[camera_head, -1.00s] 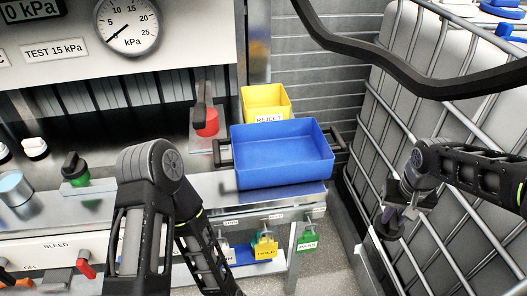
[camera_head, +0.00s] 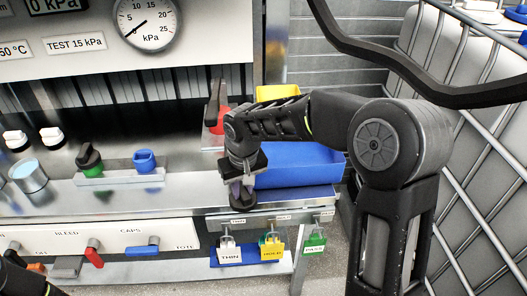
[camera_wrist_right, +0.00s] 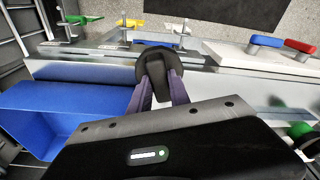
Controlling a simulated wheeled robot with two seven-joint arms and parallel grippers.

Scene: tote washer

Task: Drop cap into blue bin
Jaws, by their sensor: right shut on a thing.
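The blue bin (camera_head: 300,170) stands on the metal ledge, partly hidden behind my right arm. In the right wrist view the bin (camera_wrist_right: 45,115) lies open to the left of the fingers. My right gripper (camera_head: 241,190) points down at the bin's left front corner. In the right wrist view its purple fingers (camera_wrist_right: 158,88) are shut on a dark round cap (camera_wrist_right: 157,64). The cap is beside the bin rather than over its opening. My left gripper is out of view; only a dark bit of my left arm shows at the lower left.
A yellow bin (camera_head: 277,93) stands behind the blue one. Blue (camera_head: 145,160) and green-based knobs stand to the left. Hanging tags (camera_head: 272,247) are below the ledge. A caged tank (camera_head: 470,130) stands at right.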

